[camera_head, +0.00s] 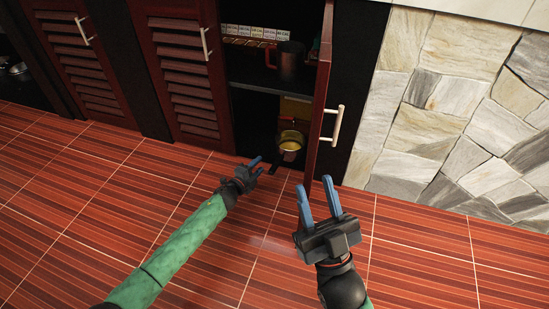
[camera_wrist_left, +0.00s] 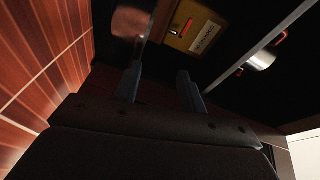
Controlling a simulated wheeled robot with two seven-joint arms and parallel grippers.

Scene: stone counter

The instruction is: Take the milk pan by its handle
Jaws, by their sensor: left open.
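The milk pan (camera_head: 290,145) appears as a small round pan with a yellowish inside, on the floor of the open cabinet. Its dark handle (camera_head: 274,170) points out towards the lower left. My left gripper (camera_head: 257,166) is open and empty, just left of the handle and apart from it. In the left wrist view my open fingers (camera_wrist_left: 158,82) have nothing between them. A blurred reddish round shape (camera_wrist_left: 130,22) lies beyond them; I cannot tell if it is the pan. My right gripper (camera_head: 317,187) is open and empty in front of the open door.
The open cabinet door (camera_head: 322,90) stands right of the pan. A dark pot (camera_head: 289,62) and a row of labelled boxes (camera_head: 250,32) are on the shelf above. A yellow box (camera_wrist_left: 200,30) is behind the pan. The tiled floor (camera_head: 130,185) is clear.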

